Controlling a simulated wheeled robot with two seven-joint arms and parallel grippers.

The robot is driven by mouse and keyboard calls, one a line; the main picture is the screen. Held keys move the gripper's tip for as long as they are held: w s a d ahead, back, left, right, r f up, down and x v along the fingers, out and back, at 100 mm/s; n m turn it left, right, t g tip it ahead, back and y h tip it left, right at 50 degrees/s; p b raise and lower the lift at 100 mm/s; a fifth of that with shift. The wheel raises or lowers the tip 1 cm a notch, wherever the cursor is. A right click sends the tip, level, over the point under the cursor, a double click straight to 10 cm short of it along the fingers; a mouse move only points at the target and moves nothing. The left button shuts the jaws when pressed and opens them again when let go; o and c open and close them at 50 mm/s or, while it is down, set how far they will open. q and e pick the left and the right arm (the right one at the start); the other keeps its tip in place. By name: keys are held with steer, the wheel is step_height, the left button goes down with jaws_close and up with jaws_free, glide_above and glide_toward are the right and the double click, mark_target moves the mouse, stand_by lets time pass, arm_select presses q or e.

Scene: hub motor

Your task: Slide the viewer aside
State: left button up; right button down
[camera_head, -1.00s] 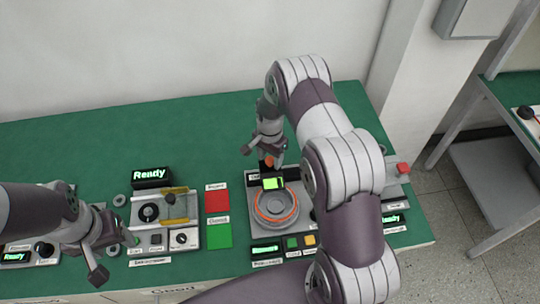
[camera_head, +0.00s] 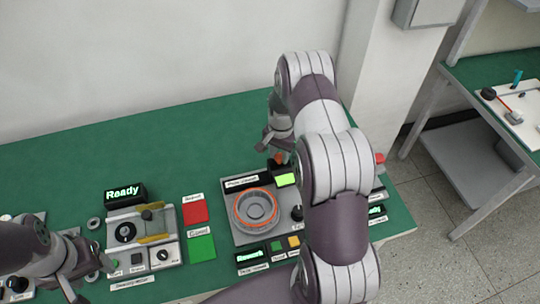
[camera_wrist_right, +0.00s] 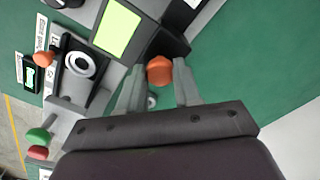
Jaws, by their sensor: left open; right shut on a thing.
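The viewer (camera_head: 286,180) is a small dark box with a bright yellow-green screen. It stands at the back right of the grey station with the orange-ringed round part (camera_head: 255,209), which is now uncovered. In the right wrist view the viewer's screen (camera_wrist_right: 118,30) is large at the top, beside an orange knob (camera_wrist_right: 159,70). My right gripper (camera_wrist_right: 158,78) is shut on this knob, one finger on each side. In the head view my right gripper (camera_head: 278,148) is partly hidden by my arm. My left gripper (camera_head: 90,279) is open and empty at the lower left.
Left of the station lie a red pad (camera_head: 195,211) and a green pad (camera_head: 201,249). Further left is a grey device (camera_head: 143,240) with a "Ready" display (camera_head: 124,193) behind it. My right arm hides the bench's right part. The back of the green bench (camera_head: 160,145) is clear.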

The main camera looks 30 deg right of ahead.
steer(key=c, duration=0.9)
jaws_free()
steer(key=shift+d, duration=0.2)
arm_select(q)
steer(key=shift+d+r, duration=0.1)
steer(key=shift+d, duration=0.2)
arm_select(e)
steer(key=shift+o, duration=0.6)
steer(key=shift+d, duration=0.1)
steer(key=shift+r, duration=0.1)
arm_select(q)
step_height(320, 180, down, 3)
steer(key=b, duration=0.3)
steer(key=shift+a, duration=0.1)
arm_select(e)
step_height(320, 180, up, 12)
steer(key=shift+r, duration=0.25)
steer(key=shift+s, duration=0.1)
